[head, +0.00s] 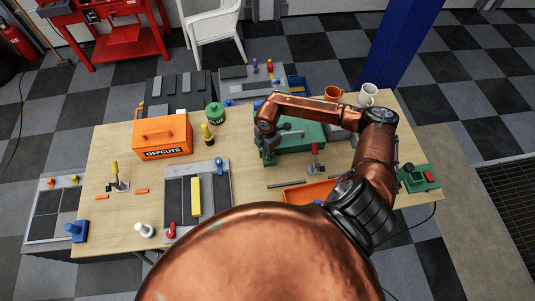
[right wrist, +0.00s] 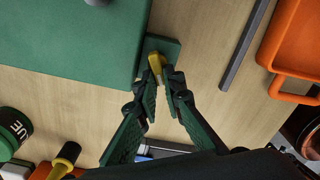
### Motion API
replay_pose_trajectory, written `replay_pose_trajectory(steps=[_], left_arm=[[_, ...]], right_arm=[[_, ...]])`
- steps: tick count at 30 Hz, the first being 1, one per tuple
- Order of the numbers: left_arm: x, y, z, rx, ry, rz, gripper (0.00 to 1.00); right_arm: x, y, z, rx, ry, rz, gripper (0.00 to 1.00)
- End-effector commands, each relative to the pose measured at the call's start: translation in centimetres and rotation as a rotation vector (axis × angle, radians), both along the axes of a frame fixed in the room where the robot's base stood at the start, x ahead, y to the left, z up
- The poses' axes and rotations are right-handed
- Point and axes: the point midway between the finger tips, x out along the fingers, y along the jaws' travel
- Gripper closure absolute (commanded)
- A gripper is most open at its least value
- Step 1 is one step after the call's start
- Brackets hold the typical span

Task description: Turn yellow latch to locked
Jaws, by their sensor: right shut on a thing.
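The yellow latch (right wrist: 155,62) is a small lever on a flat dark green plate (right wrist: 168,48), beside the green box (right wrist: 75,45) in the right wrist view. My right gripper (right wrist: 162,76) has its two fingertips closed on the latch's near end. In the head view my right gripper (head: 268,156) points down at the left front corner of the green box (head: 303,136); there the latch is hidden behind the gripper. Any lock marking on the plate cannot be made out. My left gripper is not in view.
An orange tray (head: 312,190) and a dark rod (head: 287,184) lie in front of the green box. A red-handled clamp (head: 315,160), a yellow-topped bottle (head: 207,134), a green glue tin (head: 215,112) and an orange offcuts box (head: 162,136) stand around.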

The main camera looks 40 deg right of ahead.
Motion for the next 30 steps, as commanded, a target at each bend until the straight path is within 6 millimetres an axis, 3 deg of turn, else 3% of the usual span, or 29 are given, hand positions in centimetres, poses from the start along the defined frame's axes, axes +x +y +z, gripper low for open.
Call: replay_pose_trajectory(steps=[4,5,12,23,30], left_arm=[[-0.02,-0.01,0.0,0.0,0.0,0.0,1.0],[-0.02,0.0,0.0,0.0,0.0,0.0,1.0],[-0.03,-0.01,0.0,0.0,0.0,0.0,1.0],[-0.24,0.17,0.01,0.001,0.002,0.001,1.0],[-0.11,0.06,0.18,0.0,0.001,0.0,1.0]], right_arm=[[0.02,-0.13,-0.03,-0.002,0.0,-0.002,1.0],[0.02,-0.13,-0.02,-0.002,0.0,-0.002,0.9],[0.01,-0.07,-0.01,-0.001,0.0,0.0,0.74],[0.02,-0.03,0.02,0.0,-0.001,0.019,0.74],[-0.2,-0.05,0.09,-0.001,0.0,0.214,0.74]])
